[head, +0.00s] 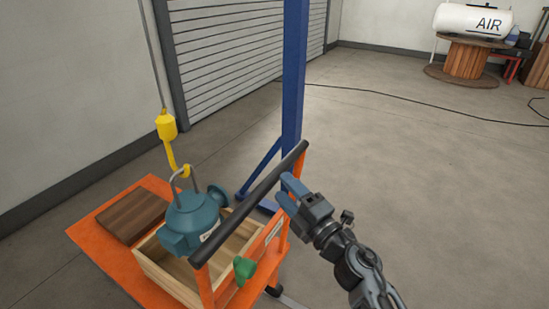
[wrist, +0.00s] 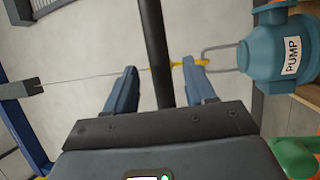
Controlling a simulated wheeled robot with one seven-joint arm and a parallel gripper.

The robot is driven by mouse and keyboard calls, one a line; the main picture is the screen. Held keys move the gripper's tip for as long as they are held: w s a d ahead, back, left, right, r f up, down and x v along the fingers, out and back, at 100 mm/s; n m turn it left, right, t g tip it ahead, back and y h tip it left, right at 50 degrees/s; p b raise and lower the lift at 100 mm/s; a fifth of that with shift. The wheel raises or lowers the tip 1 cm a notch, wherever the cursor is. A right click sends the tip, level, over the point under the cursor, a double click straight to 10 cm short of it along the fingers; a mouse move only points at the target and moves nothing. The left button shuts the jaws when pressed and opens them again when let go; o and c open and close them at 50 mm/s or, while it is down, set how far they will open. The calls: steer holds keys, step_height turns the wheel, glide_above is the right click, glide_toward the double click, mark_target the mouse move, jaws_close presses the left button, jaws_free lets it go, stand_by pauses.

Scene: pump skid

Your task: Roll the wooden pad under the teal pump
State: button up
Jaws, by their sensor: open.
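The teal pump (head: 190,222) hangs by its lifting loop from a yellow hook (head: 168,128) on a cable. It overlaps an open wooden crate (head: 167,282) on an orange cart (head: 88,235); whether its underside touches anything is hidden. The dark brown wooden pad (head: 133,215) lies flat on the cart deck, left of the pump. My gripper (head: 287,190) is open at the cart's black handle bar (head: 245,205). In the wrist view, the bar (wrist: 153,40) runs between my two fingers (wrist: 160,80), with gaps on both sides. The pump (wrist: 278,55) shows at the right there.
A blue post (head: 294,80) with a floor leg stands just behind the cart. A green part (head: 244,270) sits on the cart's handle frame. A white air tank (head: 473,20) on a wooden spool stands far back right. Open floor lies to the right.

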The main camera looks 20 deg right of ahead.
steer(key=x, duration=0.7)
steer(key=shift+w+a+r, duration=0.1)
steer(key=shift+w, duration=0.05)
steer(key=shift+c, duration=0.2)
jaws_close()
